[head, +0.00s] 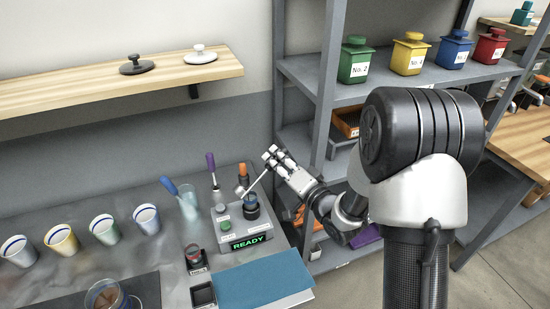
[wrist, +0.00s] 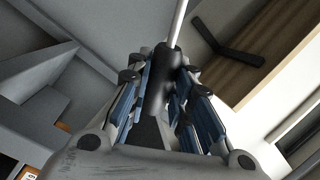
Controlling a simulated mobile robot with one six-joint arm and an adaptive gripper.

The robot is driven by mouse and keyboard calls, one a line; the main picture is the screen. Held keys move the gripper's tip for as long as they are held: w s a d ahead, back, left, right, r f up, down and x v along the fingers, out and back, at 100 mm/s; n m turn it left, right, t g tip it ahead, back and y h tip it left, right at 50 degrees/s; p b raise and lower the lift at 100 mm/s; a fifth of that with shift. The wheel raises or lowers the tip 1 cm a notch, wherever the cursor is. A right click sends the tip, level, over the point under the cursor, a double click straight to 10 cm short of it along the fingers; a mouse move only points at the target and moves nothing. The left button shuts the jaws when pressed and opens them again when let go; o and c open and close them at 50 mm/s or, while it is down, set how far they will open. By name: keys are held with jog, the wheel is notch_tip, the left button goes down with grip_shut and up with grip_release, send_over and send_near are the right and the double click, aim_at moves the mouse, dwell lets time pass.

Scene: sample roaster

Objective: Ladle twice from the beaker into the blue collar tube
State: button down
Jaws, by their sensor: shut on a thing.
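My gripper (head: 272,157) is shut on the dark handle (wrist: 160,80) of a ladle, above the grey device at the right end of the bench. The ladle's thin metal rod (head: 257,179) slopes down and left to a small bowl (head: 240,190). The bowl is close to the blue collar tube (head: 251,201), which stands in the device; I cannot tell whether it is over the opening. In the wrist view the rod (wrist: 178,22) runs out of the top and the bowl is out of sight. A glass beaker (head: 106,298) with brown contents is cut by the bottom edge.
The grey device (head: 235,228) shows a green READY sign. Tools with purple (head: 210,160) and orange (head: 243,169) handles stand close behind it. A glass with a blue-handled tool (head: 188,205) and several cups (head: 147,219) are left. A blue mat (head: 262,280) lies clear in front.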

jog(key=w+d+f+m, duration=0.2)
jog(key=d+f+m, duration=0.1)
jog(key=f+m, duration=0.4)
jog(key=shift+f+m+g+b, duration=0.3)
jog(key=shift+f+m, duration=0.1)
jog(key=shift+f, duration=0.3)
dwell(0.8)
jog(key=shift+f, duration=0.1)
dwell(0.9)
